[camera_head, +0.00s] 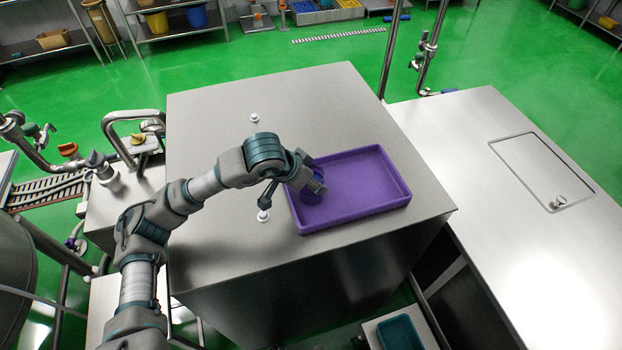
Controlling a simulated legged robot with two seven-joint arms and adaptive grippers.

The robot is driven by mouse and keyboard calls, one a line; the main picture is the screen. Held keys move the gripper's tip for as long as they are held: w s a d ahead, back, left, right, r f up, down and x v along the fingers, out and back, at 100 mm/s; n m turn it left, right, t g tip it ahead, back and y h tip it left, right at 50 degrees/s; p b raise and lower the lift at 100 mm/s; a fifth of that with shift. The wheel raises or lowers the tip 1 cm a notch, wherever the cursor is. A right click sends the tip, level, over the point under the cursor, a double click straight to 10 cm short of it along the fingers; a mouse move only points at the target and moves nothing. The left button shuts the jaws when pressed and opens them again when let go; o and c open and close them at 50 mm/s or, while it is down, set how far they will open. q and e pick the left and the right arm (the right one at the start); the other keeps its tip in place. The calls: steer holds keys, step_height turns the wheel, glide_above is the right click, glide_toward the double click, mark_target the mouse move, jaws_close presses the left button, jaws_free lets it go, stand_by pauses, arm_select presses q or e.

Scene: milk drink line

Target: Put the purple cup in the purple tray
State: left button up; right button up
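The purple tray (370,200) lies on the steel cabinet top, right of its middle. The purple cup (311,197) shows in part at the tray's left end, inside the rim as seen from above. My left gripper (316,183) is right at the cup and covers much of it. I cannot tell whether its fingers are closed on the cup or just around it, nor whether the cup touches the tray floor. The rest of the tray is empty. My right gripper is not in view.
The steel cabinet top (320,105) is clear behind the tray, with small white fittings (263,216) left of it. A vertical pipe (392,50) stands at the back right. A lower steel counter (470,140) lies to the right. A teal bin (399,333) is below in front.

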arm_select(q)
steer(key=o, duration=0.4)
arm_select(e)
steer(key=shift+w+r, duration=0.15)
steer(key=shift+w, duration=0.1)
arm_select(q)
steer(key=shift+r, duration=0.15)
steer(key=v, duration=0.2)
steer(key=shift+s+a+r, duration=0.1)
steer(key=shift+r, duration=0.2)
steer(key=v, duration=0.9)
steer(key=shift+b, duration=0.3)
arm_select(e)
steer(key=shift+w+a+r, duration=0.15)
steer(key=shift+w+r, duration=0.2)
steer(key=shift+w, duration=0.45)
arm_select(q)
steer(key=shift+a, duration=0.1)
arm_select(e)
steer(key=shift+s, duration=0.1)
